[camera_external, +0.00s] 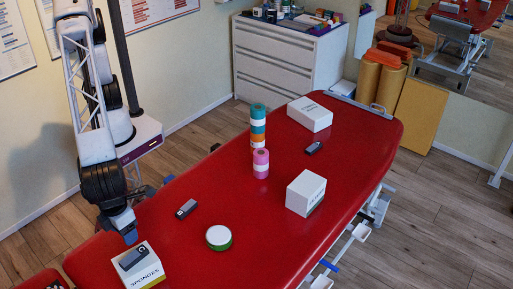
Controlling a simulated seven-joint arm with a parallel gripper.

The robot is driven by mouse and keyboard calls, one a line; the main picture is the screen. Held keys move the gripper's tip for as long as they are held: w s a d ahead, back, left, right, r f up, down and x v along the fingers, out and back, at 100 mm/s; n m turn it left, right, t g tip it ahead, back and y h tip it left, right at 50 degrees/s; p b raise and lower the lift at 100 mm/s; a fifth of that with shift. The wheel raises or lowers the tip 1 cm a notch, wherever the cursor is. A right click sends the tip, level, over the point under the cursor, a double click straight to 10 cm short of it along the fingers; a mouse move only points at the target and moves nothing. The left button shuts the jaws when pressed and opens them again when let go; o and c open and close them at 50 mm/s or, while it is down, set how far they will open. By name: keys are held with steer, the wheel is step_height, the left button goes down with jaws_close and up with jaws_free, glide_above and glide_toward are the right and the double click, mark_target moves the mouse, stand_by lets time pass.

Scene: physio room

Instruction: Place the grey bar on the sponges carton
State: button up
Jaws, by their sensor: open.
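The sponges carton (150,273) is a white box with "SPONGES" on its side, at the near left end of the red table. A dark grey bar (132,258) with a pale mark lies on its top. My gripper (130,237), with blue fingertips, is open just above and behind this bar and looks apart from it. The gap between its fingers is hard to see from here. Two similar dark grey bars lie on the table: one (186,209) right of my gripper, one (314,148) farther back.
The red table (265,225) also bears a round white-and-green tin (218,238), a stack of coloured rolls (258,125), a pink roll (261,164) and two white boxes (306,192) (310,114). Bare table lies between them. A white drawer cabinet (285,62) stands behind.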

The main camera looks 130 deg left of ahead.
steer(key=shift+r, duration=0.75)
steer(key=s+a+r+n+t, duration=0.1)
steer(key=s+a+r+n, duration=0.3)
steer(key=s+a+r, duration=0.65)
steer(key=s+a+r+n, duration=0.5)
steer(key=s+a+r, duration=0.25)
steer(key=a, duration=0.65)
steer(key=s+a+n, duration=0.4)
steer(key=s+a, duration=0.2)
steer(key=s, duration=0.7)
steer(key=s+a+f+n+t, duration=0.1)
steer(key=s+a+n, duration=0.3)
steer(key=s, duration=1)
steer(key=a, duration=0.3)
steer(key=shift+a+n+t, duration=0.25)
steer(key=shift+n+t, duration=0.05)
steer(key=shift+n, duration=0.1)
